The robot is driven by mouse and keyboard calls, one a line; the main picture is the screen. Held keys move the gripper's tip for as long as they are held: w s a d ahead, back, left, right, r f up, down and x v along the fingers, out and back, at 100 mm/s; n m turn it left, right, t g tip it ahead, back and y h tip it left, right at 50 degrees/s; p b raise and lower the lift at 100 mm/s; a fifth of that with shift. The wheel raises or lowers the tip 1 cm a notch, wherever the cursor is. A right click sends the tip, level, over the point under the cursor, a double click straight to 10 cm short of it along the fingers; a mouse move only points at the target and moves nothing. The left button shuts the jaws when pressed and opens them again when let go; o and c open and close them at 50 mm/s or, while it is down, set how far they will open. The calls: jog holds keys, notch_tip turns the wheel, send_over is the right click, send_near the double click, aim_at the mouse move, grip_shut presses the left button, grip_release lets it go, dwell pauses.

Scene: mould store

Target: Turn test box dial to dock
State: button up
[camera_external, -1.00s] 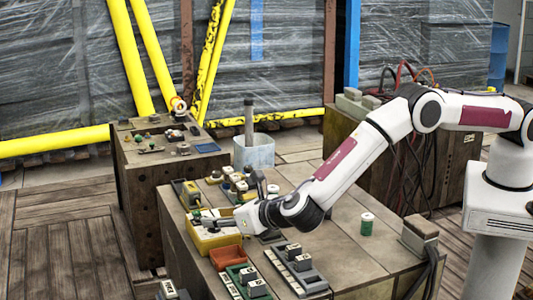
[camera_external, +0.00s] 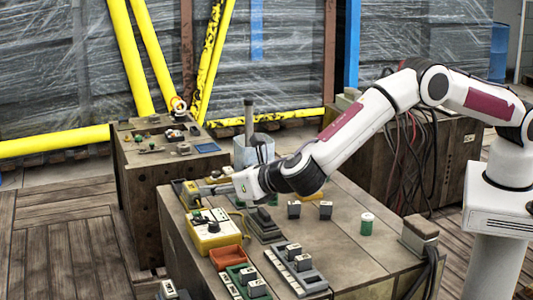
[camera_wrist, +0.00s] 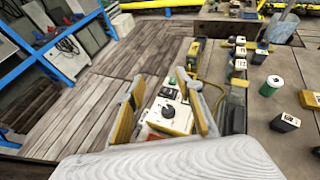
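The test box (camera_external: 212,241) is yellow with a pale top panel and sits near the left edge of the bench. Its black round dial (camera_wrist: 168,112) shows in the wrist view between my fingers. The dial's markings are too small to read, so I cannot tell which setting it points to. My gripper (camera_external: 207,187) is above and behind the box in the external view, apart from it. In the wrist view my gripper (camera_wrist: 160,80) has its two yellow-padded fingers spread apart with nothing between the tips.
An orange tray (camera_external: 226,258) and racks with labelled blocks (camera_external: 297,262) stand in front of the box. A green-and-white cylinder (camera_external: 366,223) and dark blocks (camera_external: 293,209) stand to the right. A second bench (camera_external: 170,185) stands behind left.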

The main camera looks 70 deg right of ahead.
jog(key=n+y, duration=0.3)
jog(key=y, duration=0.1)
send_near(217, 222)
jog(key=shift+f+t, duration=0.3)
jog(key=shift+t, duration=0.1)
jog(key=shift+w, duration=0.15)
dwell(0.5)
jog(key=shift+x, duration=3.75)
jog(key=shift+f, duration=0.1)
grip_shut()
